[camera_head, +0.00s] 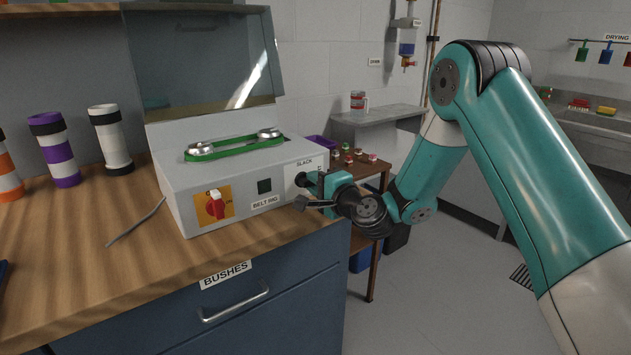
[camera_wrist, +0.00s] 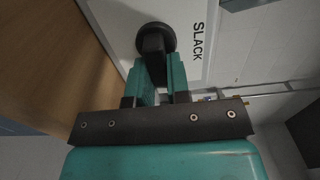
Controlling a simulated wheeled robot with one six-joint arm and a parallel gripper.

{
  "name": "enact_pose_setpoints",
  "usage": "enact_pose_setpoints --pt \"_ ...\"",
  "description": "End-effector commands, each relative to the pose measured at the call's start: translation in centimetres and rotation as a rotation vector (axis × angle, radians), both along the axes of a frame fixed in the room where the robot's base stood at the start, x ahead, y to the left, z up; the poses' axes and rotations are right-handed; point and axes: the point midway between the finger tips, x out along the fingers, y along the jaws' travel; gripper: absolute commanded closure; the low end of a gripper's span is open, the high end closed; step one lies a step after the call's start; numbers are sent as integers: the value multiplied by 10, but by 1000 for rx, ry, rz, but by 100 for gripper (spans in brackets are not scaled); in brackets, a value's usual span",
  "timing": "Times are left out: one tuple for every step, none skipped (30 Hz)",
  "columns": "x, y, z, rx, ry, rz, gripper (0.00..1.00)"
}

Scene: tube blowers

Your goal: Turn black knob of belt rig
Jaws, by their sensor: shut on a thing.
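The belt rig (camera_head: 180,200) is a light grey box on the wooden bench, with a green belt (camera_head: 235,148) around two metal pulleys on top and a raised clear lid. Its front has a red switch (camera_head: 216,205) on a yellow plate and a label reading BELT RIG. The black knob (camera_wrist: 155,38) sits beside the word SLACK in the wrist view. My gripper (camera_wrist: 160,72) is shut on the black knob, one finger on each side of its grip bar. In the head view my gripper (camera_head: 308,190) is at the rig's right front and hides most of the knob.
Striped tubes (camera_head: 110,140) stand on the bench at the left. A drawer labelled BUSHES (camera_head: 235,300) is below. A small wooden table (camera_head: 368,162) with jars stands behind my arm.

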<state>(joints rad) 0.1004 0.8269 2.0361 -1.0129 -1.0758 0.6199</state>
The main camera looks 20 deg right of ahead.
Motion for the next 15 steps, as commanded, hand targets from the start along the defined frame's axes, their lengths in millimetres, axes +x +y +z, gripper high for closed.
enact_pose_setpoints --pt "0 -1 0 6 2 -3 100" --pt "0 -1 0 9 3 -3 100" --pt "0 -1 -1 10 3 -3 100" --pt "0 -1 -1 12 4 -3 100" --pt "0 -1 -1 13 4 -3 100" --pt "0 -1 -1 14 5 -3 100" --pt "0 -1 -1 14 5 -3 100" --pt "0 -1 -1 14 5 -3 100" --pt "0 -1 -1 14 5 -3 100" --pt "0 -1 -1 14 5 -3 100" --pt "0 -1 -1 14 5 -3 100" --pt "0 -1 -1 14 5 -3 100" --pt "0 -1 -1 14 5 -3 100" --pt "0 -1 -1 14 5 -3 100" --pt "0 -1 -1 14 5 -3 76"
